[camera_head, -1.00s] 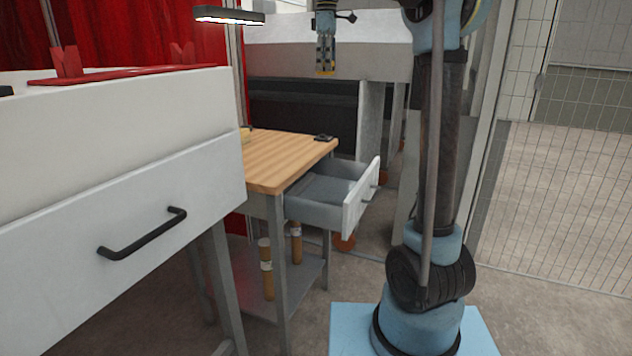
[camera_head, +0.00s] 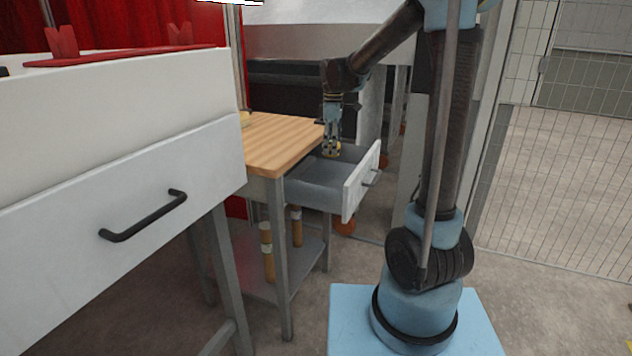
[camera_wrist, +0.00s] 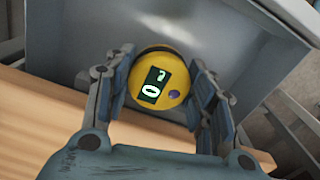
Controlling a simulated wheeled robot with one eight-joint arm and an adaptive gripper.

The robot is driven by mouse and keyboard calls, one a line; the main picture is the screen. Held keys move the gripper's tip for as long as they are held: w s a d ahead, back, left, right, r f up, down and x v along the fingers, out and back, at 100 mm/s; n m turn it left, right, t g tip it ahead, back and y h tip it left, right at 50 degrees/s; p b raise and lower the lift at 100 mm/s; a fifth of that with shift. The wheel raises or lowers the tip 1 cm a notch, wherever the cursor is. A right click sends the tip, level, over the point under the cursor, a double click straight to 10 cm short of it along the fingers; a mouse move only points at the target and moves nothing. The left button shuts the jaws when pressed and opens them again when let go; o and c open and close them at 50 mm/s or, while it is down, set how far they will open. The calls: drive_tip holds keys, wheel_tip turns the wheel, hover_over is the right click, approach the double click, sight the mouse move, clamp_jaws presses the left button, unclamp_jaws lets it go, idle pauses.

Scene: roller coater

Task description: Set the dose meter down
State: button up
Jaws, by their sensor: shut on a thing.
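The dose meter (camera_wrist: 160,80) is a round yellow device with a dark screen showing green marks and a small purple button. My gripper (camera_wrist: 163,85) is shut on it, one finger on each side, in the wrist view. In the head view, my gripper (camera_head: 331,148) points down over the open drawer (camera_head: 318,186) of the wood-topped table, with the yellow dose meter (camera_head: 331,149) at its tips. The wrist view shows the grey drawer interior beyond the meter. I cannot tell how high above the drawer floor it is.
The wooden tabletop (camera_head: 275,142) lies just left of the drawer. The drawer front (camera_head: 361,182) with its handle stands to the right. A large white cabinet (camera_head: 110,150) with a black handle fills the left. A wire mesh fence (camera_head: 560,190) stands at right.

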drive_tip(key=f, duration=1)
drive_tip(key=shift+s+d+f, duration=0.1)
drive_tip(key=shift+s+f, duration=0.15)
drive_tip(key=shift+f, duration=0.15)
drive_tip(key=o, duration=1.2)
